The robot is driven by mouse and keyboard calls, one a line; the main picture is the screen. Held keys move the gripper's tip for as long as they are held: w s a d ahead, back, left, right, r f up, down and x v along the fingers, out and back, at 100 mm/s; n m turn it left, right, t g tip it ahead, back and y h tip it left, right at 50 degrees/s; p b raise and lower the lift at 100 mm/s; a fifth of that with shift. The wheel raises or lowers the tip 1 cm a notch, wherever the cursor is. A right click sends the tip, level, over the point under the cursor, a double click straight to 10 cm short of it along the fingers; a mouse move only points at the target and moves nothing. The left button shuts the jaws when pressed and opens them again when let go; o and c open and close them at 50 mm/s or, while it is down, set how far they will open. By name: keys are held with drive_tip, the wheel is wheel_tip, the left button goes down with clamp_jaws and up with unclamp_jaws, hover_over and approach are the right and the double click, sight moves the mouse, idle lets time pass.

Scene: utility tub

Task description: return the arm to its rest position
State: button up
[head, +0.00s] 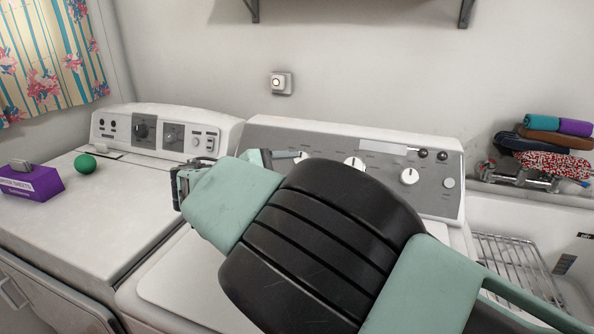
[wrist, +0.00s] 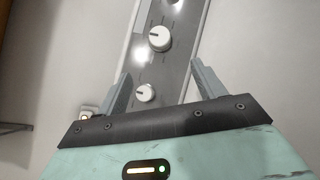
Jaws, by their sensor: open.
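My gripper (wrist: 162,84) shows in the wrist view with its two grey fingers spread apart and nothing between them. Beyond the fingers is the control panel (wrist: 174,45) of the right-hand machine, with round white knobs. In the head view my green and black arm reaches across the right-hand machine (head: 172,285), in front of its control panel (head: 441,172). The arm hides much of that machine's top and most of my gripper.
A left-hand machine (head: 75,232) carries a purple box (head: 32,187) and a green ball (head: 85,163). At right is a sink with a wire rack (head: 515,262); folded cloths (head: 548,140) lie behind it. A wall switch (head: 281,83) and shelf brackets (head: 466,12) are above.

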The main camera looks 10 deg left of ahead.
drive_tip(key=s+d+f+m+g+y, duration=0.1)
drive_tip(key=d+g, duration=0.1)
drive_tip(key=d, duration=0.2)
drive_tip(key=s+d+f+m+g+y, duration=0.1)
drive_tip(key=d+g, duration=0.1)
drive_tip(key=d, duration=0.2)
drive_tip(key=s+d+f+m+g+y, duration=0.1)
drive_tip(key=d+g, duration=0.2)
drive_tip(key=d, duration=0.1)
drive_tip(key=shift+s+d+f+y, duration=0.1)
drive_tip(key=shift+d+f+y, duration=0.2)
drive_tip(key=shift+y, duration=0.1)
drive_tip(key=s+d+y, duration=0.1)
drive_tip(key=s, duration=0.1)
drive_tip(key=s+d+m+g+y, duration=0.1)
drive_tip(key=s, duration=0.1)
drive_tip(key=s+g, duration=0.1)
drive_tip(key=s, duration=0.1)
drive_tip(key=shift+s+d+r+y, duration=0.15)
drive_tip(key=shift+s+d+y, duration=0.05)
drive_tip(key=shift+d+y, duration=0.2)
drive_tip(key=s+d+r+m+g+y, duration=0.1)
drive_tip(key=s+d, duration=0.3)
drive_tip(key=s, duration=0.8)
drive_tip(key=s+d+m+y, duration=0.4)
drive_tip(key=s, duration=0.7)
drive_tip(key=shift+s+d+r+g, duration=0.25)
drive_tip(key=shift+s+r+g, duration=0.1)
drive_tip(key=shift+g, duration=0.05)
